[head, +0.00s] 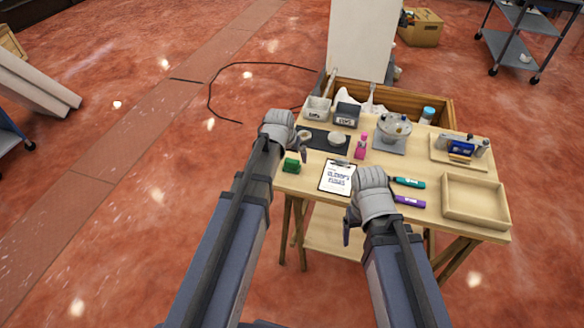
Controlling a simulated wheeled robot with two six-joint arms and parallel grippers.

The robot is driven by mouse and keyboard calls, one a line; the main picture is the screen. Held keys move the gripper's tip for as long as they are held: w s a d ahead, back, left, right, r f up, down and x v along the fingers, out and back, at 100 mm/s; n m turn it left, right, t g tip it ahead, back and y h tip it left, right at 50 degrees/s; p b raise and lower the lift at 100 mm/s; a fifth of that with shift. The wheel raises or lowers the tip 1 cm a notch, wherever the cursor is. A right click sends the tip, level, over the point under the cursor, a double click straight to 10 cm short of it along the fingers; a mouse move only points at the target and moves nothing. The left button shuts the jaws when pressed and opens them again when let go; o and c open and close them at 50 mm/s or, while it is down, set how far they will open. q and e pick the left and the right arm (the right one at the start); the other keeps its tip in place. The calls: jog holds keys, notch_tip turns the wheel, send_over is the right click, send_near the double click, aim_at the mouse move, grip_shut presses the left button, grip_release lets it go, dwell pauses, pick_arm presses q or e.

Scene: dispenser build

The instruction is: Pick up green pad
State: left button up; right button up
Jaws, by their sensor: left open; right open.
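The green pad (291,165) is a small dark-green block lying near the left front edge of the wooden table. My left gripper (303,152) is open and empty, just above and to the right of the pad in the picture; I cannot tell how high above the table it is. My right gripper (348,228) is open and empty at the table's front edge, right of the clipboard and well away from the pad.
A clipboard (338,177) lies right of the pad. A pink bottle (361,146), a teal marker (408,183) and a purple marker (409,201) lie or stand further right. An empty wooden tray (475,222) is at the right. Small bins (346,115) stand behind.

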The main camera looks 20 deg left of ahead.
aim_at(292, 161)
pick_arm(q)
jog(key=shift+b+x, duration=2.45)
jog(key=shift+x, duration=0.2)
jog(key=shift+s, duration=0.2)
jog(key=c, duration=1.5)
jog(key=shift+r, duration=0.15)
notch_tip(292, 161, up, 10)
jog(key=p, duration=1)
